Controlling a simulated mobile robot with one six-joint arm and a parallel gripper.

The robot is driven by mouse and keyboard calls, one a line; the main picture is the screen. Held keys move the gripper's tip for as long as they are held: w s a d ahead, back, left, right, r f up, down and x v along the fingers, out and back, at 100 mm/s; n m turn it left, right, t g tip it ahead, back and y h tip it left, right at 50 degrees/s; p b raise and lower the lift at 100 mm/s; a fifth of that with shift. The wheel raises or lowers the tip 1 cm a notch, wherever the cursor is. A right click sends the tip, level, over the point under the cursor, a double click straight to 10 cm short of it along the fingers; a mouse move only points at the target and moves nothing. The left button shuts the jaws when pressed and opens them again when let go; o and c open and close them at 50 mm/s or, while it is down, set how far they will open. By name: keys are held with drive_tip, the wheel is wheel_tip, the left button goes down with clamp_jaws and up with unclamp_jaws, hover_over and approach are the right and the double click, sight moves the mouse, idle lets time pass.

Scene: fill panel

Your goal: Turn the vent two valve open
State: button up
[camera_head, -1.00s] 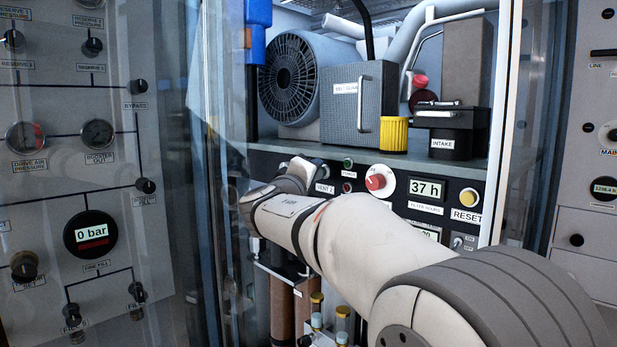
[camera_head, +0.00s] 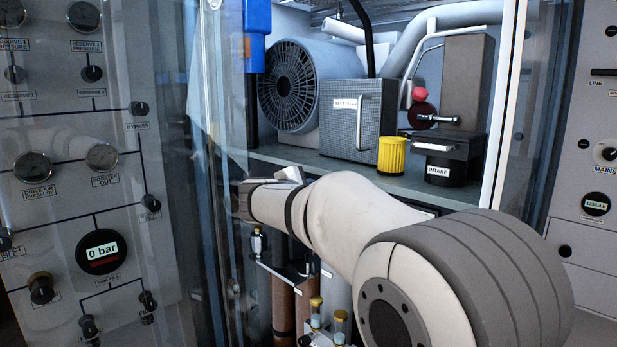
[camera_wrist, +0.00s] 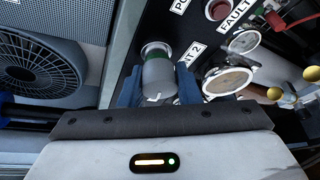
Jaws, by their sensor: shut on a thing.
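The vent two valve (camera_wrist: 158,75) is a grey, roughly cylindrical knob with a white mark near its front edge, seen in the wrist view. Its partly covered label (camera_wrist: 190,54), ending in 2, is beside it. My gripper (camera_wrist: 160,88) has its blue fingers on either side of the knob and is shut on it. In the head view my wrist (camera_head: 268,195) is at the front of the cabinet, below the shelf. There my arm hides the knob, the fingertips and most of the control panel.
A round gauge (camera_wrist: 228,80) and a red button (camera_wrist: 218,10) lie close right of the knob. In the head view the shelf (camera_head: 300,158) carries a belt guard box (camera_head: 345,125), a yellow cap (camera_head: 392,155) and an intake unit (camera_head: 445,165). A glass door (camera_head: 212,130) stands left.

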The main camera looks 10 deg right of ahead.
drive_tip(key=n+g+p, duration=0.1)
drive_tip(key=p, duration=0.2)
drive_tip(key=n+g+p, duration=0.1)
drive_tip(key=n+p, duration=0.1)
drive_tip(key=p, duration=0.1)
drive_tip(key=n+g+h+p, duration=0.1)
drive_tip(key=n+p, duration=0.1)
drive_tip(key=p, duration=0.2)
drive_tip(key=shift+d+r, duration=0.1)
drive_tip(key=shift+r, duration=0.2)
drive_tip(key=shift+s+f+n+g+h+p, duration=0.1)
drive_tip(key=shift+f+n+g+h+p, duration=0.15)
drive_tip(key=shift+n+g+p, duration=0.4)
drive_tip(key=shift+f+n+g+h+p, duration=0.1)
drive_tip(key=shift+n+g+h+p, duration=0.2)
drive_tip(key=shift+n+p, duration=0.5)
drive_tip(key=shift+f, duration=0.1)
drive_tip(key=o, duration=0.9)
drive_tip(key=shift+d, duration=0.1)
drive_tip(key=shift+o, duration=0.3)
drive_tip(key=b+v, duration=0.2)
drive_tip(key=v, duration=0.6)
